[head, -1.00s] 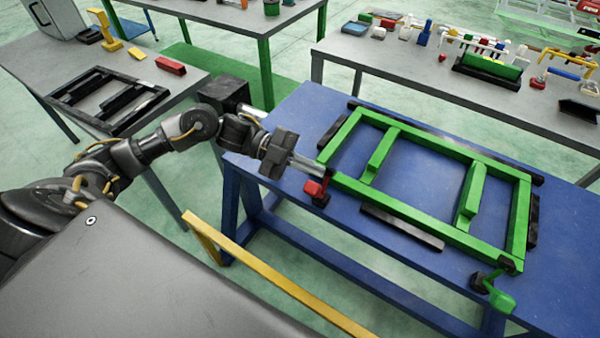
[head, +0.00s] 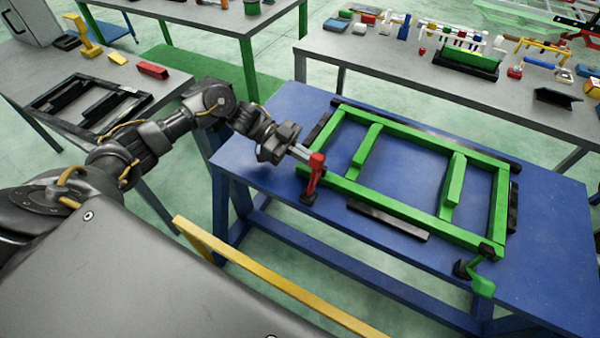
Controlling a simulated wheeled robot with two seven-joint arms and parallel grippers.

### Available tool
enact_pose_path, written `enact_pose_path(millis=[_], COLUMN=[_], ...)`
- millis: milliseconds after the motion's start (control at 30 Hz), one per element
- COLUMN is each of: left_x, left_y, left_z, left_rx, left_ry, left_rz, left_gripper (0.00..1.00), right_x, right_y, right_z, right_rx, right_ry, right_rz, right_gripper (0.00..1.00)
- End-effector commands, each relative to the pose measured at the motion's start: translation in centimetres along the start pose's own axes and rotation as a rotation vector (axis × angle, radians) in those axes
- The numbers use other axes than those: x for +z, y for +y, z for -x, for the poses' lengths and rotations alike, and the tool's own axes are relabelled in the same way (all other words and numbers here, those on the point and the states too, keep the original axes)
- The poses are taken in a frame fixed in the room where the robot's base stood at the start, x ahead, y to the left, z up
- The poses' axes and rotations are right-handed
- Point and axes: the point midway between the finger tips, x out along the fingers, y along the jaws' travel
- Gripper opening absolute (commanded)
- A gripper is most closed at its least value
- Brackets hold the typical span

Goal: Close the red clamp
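The red clamp (head: 316,174) sits at the left front corner of the green chassis frame (head: 390,206), at the blue table's edge. Its red handle stands roughly upright, with its dark base at the table edge below. My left gripper (head: 302,153) is at the upper part of the handle, on its left side, and appears to touch it. Whether its fingers are around the handle or just against it cannot be told. My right gripper is out of view.
A green clamp (head: 476,277) sits at the frame's front right corner. Dark bars (head: 388,220) lie along the frame's sides on the blue table (head: 262,160). A yellow rail (head: 270,275) runs in front. Grey tables with parts stand left and behind.

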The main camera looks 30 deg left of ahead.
Motion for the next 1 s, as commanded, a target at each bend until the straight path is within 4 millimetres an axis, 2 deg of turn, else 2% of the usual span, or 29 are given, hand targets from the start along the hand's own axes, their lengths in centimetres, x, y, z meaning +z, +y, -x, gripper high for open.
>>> enact_pose_path(millis=[200,767,867,1000], left_x=[0.4,0.6,0.7,0.9], left_y=[0.1,0.1,0.1,0.1], left_z=[0.7,1.0,1.9,4.3], left_rx=[-0.006,-0.007,-0.008,-0.013], left_ry=[0.0,0.0,-0.001,-0.003], left_rz=[0.045,0.053,0.053,0.053], left_gripper=[0.0,0.0,0.0,0.0], right_x=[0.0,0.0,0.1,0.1], right_y=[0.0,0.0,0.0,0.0], right_z=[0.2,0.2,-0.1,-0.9], right_rx=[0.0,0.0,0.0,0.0], right_ry=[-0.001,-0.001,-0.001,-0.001], right_rz=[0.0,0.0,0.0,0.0], right_gripper=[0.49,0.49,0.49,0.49])
